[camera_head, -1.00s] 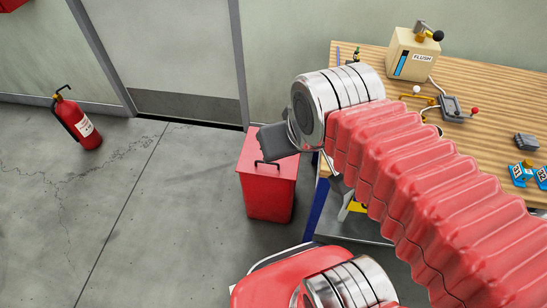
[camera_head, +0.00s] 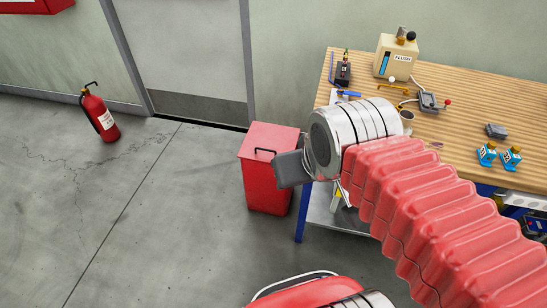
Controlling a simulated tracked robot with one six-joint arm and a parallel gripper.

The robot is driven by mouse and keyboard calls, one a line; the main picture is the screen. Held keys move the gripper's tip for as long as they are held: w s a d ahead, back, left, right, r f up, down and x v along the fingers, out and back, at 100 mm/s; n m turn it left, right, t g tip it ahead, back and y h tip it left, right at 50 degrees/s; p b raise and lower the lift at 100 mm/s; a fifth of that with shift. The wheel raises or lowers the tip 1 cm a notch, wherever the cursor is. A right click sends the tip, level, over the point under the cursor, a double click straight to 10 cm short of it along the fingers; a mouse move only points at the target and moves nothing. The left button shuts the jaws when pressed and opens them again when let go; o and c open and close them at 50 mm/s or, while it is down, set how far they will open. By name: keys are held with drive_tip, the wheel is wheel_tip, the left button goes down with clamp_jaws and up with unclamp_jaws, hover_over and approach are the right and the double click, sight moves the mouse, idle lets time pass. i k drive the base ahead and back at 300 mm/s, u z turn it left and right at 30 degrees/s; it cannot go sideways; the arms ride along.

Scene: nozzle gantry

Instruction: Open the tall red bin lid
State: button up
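The tall red bin (camera_head: 266,188) stands on the floor left of the workbench. Its flat red lid (camera_head: 272,139) is shut and carries a dark bar handle (camera_head: 265,151) near its front edge. My arm, in a red ribbed sleeve, reaches in from the lower right. The dark grey end of my gripper (camera_head: 290,169) shows in front of the bin's right side in the picture, just below and right of the handle. It covers part of the bin's right side. The fingertips cannot be made out clearly, and I cannot tell if they touch the bin.
A fire extinguisher (camera_head: 100,116) stands at left near a grey door (camera_head: 185,48). The floor left of the bin is clear.

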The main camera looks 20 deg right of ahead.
sight(262, 141)
drive_tip(key=k, duration=0.6)
drive_tip(key=u, duration=0.55)
drive_tip(key=i, duration=1.05)
drive_tip(key=u, duration=0.4)
drive_tip(key=i, duration=0.85)
drive_tip(key=z, duration=0.6)
drive_tip(key=i, duration=0.55)
drive_tip(key=z, duration=0.4)
